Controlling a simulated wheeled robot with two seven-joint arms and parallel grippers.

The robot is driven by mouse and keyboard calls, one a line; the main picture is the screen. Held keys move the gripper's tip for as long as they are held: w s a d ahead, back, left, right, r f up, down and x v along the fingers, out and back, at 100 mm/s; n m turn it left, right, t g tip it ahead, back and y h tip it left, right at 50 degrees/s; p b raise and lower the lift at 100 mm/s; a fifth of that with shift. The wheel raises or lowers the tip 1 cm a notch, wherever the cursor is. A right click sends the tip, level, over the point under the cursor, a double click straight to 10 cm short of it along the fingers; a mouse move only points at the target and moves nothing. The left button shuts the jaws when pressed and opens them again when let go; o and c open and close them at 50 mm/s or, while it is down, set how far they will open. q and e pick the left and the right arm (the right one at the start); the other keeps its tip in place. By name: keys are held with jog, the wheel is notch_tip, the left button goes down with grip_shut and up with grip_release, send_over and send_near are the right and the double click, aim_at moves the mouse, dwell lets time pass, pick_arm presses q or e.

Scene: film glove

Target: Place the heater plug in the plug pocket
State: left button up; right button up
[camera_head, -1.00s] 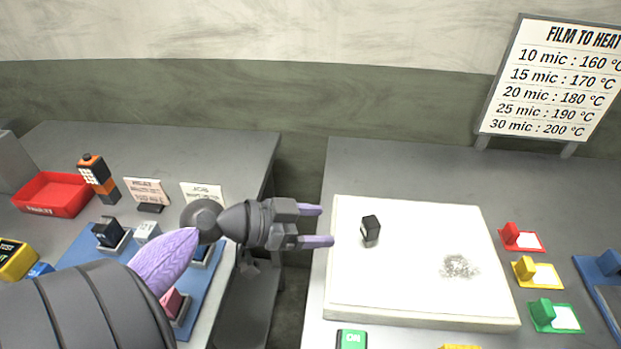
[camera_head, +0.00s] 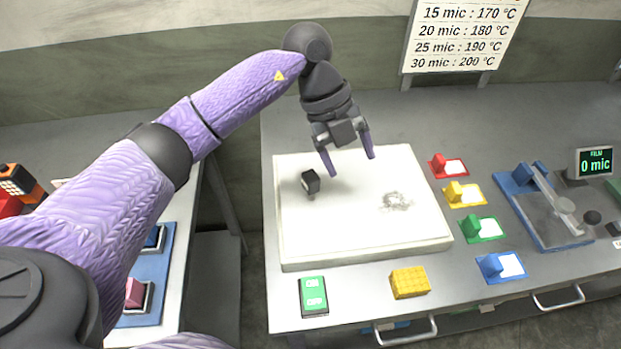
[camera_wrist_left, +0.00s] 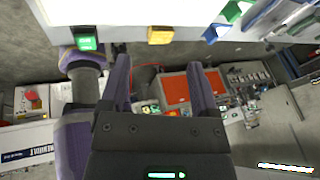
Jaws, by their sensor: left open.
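A small black block (camera_head: 310,182), which may be the heater plug, stands on the left part of a white slab (camera_head: 360,249). My left gripper (camera_head: 351,164) is open and empty above the slab, to the right of the block, with its fingers pointing down. Its fingers also show apart in the wrist view (camera_wrist_left: 160,68), with nothing held between them. I cannot make out for sure which thing is the plug pocket. A blue tray (camera_head: 150,270) on the left table holds a pink block (camera_head: 135,292) and is partly hidden by my left arm. My right gripper is not in view.
Red (camera_head: 449,166), yellow, green and blue blocks on cards line the slab's right side. A green switch (camera_head: 313,296) and a yellow brick (camera_head: 409,282) lie in front. A blue-framed device (camera_head: 545,205) stands at right. A gap separates the two tables.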

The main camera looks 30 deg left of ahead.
aim_at(311, 175)
pick_arm(q)
jog(key=a+n+y, duration=0.1)
jog(key=a, duration=0.1)
jog(key=a+n+y, duration=0.1)
jog(key=a+y, duration=0.1)
jog(key=w+a+n+y, duration=0.1)
jog(key=a+y, duration=0.1)
jog(key=shift+w+a, duration=0.1)
jog(key=shift+a, duration=0.25)
jog(key=f, duration=0.6)
jog(key=s+f+b, duration=0.1)
jog(key=f, duration=0.2)
jog(key=shift+d+f, duration=0.1)
jog(key=shift+f, duration=0.05)
grip_shut()
